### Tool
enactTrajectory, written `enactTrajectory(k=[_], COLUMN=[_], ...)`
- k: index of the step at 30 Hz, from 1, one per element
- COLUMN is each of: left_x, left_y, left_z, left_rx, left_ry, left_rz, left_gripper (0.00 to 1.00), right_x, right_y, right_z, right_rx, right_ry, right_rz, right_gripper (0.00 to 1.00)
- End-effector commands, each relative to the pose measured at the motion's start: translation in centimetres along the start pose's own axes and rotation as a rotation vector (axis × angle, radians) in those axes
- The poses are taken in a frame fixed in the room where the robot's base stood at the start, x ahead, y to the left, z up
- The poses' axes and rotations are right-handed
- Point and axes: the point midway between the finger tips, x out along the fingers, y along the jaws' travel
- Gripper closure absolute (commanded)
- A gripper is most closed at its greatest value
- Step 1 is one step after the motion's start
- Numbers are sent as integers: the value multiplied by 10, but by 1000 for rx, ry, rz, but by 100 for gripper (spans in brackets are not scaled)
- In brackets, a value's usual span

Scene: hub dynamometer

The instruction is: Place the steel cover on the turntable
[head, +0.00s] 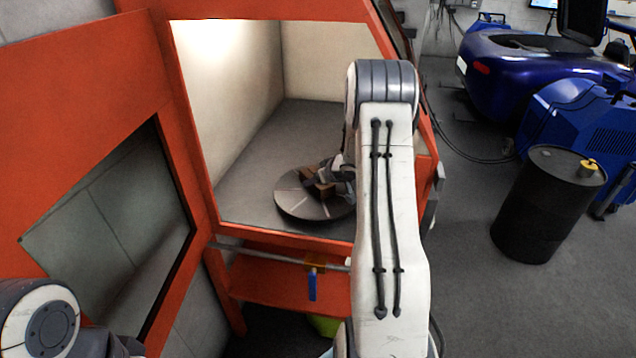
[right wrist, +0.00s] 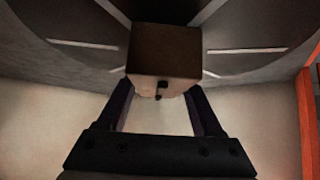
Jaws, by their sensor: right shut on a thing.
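The turntable (head: 300,206) is a dark grey disc with pale radial lines, on the floor of the orange-framed cabinet. In the right wrist view, the turntable (right wrist: 80,60) fills the upper part. A brown, box-shaped piece (right wrist: 164,52), seemingly the steel cover, sits between the fingers of my right gripper (right wrist: 162,88), which is shut on it. In the head view, the brown piece (head: 318,188) is over the turntable, partly hidden by the gripper. I cannot tell whether it touches the disc. My left gripper is out of view; only part of that arm shows at bottom left.
The orange cabinet frame (head: 185,130) surrounds the opening, with its front edge below the turntable. A blue-handled latch (head: 312,285) hangs beneath it. A black drum (head: 545,205) and a blue machine (head: 575,125) stand on the right. The cabinet floor behind the turntable is clear.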

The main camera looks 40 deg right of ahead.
Motion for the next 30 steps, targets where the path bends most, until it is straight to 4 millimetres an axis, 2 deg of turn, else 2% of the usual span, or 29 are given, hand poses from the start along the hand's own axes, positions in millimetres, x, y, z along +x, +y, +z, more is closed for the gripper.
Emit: enactTrajectory(k=[9, 10, 12, 23, 26, 30], left_x=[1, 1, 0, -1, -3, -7], left_y=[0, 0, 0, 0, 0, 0], left_z=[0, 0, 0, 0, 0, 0], left_rx=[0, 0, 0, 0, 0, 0], left_ry=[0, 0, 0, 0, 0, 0], left_rz=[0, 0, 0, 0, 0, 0], left_gripper=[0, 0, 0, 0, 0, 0], right_x=[2, 2, 2, 0, -10, -37], right_y=[0, 0, 0, -1, 0, 0], right_z=[0, 2, 1, -2, -2, -3], right_rx=[0, 0, 0, -1, 1, 1], right_ry=[3, 1, 1, 1, 1, 2], right_rz=[0, 0, 0, 0, 1, 1], right_gripper=[100, 29, 3, 3, 3, 3])
